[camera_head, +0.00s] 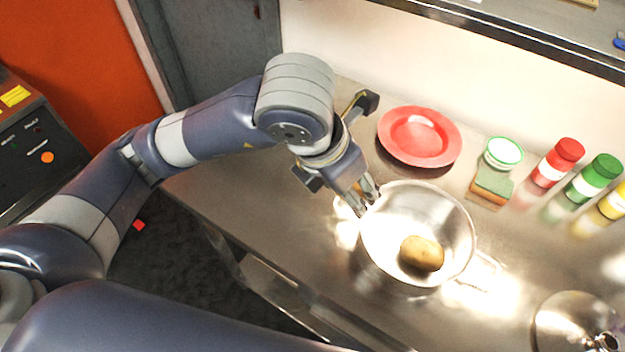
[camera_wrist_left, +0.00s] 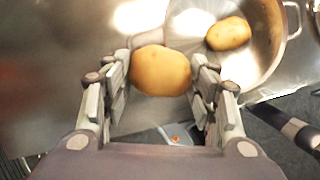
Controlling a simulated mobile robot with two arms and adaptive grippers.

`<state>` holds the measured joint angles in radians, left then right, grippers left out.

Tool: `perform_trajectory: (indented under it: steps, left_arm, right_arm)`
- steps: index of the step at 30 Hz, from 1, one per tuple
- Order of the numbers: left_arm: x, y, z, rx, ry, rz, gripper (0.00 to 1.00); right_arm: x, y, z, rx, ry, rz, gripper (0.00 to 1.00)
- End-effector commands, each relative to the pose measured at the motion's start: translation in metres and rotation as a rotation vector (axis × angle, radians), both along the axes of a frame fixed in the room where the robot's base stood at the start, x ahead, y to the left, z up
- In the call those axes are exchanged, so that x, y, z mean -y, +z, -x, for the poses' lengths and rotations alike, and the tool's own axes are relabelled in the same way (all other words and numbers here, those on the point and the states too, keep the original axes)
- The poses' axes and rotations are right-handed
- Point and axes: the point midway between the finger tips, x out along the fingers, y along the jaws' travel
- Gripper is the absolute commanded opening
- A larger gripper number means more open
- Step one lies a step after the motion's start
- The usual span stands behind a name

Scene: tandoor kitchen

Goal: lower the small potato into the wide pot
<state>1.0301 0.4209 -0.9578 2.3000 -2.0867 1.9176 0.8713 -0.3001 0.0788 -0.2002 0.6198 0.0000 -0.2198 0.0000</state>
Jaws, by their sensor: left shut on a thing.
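My left gripper (camera_head: 370,200) is at the left rim of the wide steel pot (camera_head: 455,215). In the left wrist view its fingers (camera_wrist_left: 160,78) are shut on a yellow-brown potato (camera_wrist_left: 160,70), which I take for the small potato. In the head view the gripper hides this potato. Another potato (camera_head: 422,253) lies on the pot's floor, right of the gripper; it also shows in the wrist view (camera_wrist_left: 229,34). The pot's wall (camera_wrist_left: 268,32) curves around it there. I cannot tell how high the held potato is over the rim. My right gripper is out of view.
A red plate (camera_head: 420,137) lies behind the pot. A sponge (camera_head: 492,185), a small green-rimmed bowl (camera_head: 503,152) and several bottles, one red-capped (camera_head: 558,162), stand behind right. A metal lid (camera_head: 565,320) is at the front right. The steel counter (camera_head: 240,195) is clear left of the pot.

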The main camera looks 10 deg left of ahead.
Motion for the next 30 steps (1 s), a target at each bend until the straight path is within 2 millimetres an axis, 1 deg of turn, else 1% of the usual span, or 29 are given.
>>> perform_trajectory:
  steps: [1,6,12,15,18,30]
  left_arm:
    - [0.012,-0.001,0.0,0.004,-0.006,0.0,0.29]
    - [0.045,-0.004,0.0,0.004,-0.005,0.0,0.29]
    - [0.073,-0.006,-0.001,0.002,-0.001,0.0,0.29]
    - [0.081,-0.006,-0.001,0.001,-0.002,0.0,0.29]
    - [0.085,-0.005,-0.001,0.001,0.0,-0.001,0.29]
    - [0.086,-0.005,-0.002,0.001,0.0,-0.001,0.29]
  right_arm:
    - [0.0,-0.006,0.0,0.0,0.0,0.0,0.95]
    - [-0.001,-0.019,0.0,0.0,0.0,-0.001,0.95]
    - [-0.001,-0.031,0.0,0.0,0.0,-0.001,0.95]
    - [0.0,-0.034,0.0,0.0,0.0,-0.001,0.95]
    - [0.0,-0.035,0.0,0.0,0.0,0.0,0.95]
    - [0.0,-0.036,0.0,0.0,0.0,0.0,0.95]
